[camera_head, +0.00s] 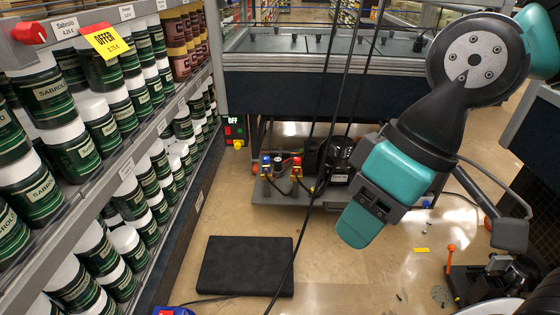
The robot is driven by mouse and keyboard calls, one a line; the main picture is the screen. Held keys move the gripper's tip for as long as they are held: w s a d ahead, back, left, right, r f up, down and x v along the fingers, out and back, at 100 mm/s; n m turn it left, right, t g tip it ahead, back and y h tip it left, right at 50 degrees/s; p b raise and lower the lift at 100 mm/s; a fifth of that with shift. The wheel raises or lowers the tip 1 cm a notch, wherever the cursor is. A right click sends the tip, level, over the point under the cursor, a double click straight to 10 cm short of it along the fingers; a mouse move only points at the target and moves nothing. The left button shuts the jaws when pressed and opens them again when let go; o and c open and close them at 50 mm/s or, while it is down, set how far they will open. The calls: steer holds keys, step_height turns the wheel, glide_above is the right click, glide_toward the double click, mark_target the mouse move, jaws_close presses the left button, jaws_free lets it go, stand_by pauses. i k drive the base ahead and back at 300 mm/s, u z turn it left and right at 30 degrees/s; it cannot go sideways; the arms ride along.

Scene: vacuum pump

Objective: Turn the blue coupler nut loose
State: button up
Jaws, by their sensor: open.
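The low pump unit (312,190) sits on the floor in the middle, below the dark display case. A small blue fitting (265,161), which looks like the blue coupler nut, stands at its left side next to a red fitting (297,161). The nut is too small to show its thread or how tight it is. My gripper (361,224) hangs at the end of my teal and black arm, to the right of the nut and nearer to the camera. It appears apart from the pump. My gripper is open; no held object shows. My arm covers the pump's right side.
A shelf of green jars (75,150) lines the left. A black mat (246,266) lies on the floor before the pump. Dark cables hang down past the pump. More equipment (497,280) stands at lower right. A red-and-green switch box marked OFF (234,131) is left of the pump.

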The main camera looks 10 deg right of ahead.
mark_target(265, 159)
steer(key=z, duration=0.65)
steer(key=i, duration=0.65)
steer(key=u, duration=0.9)
steer(key=i, duration=0.5)
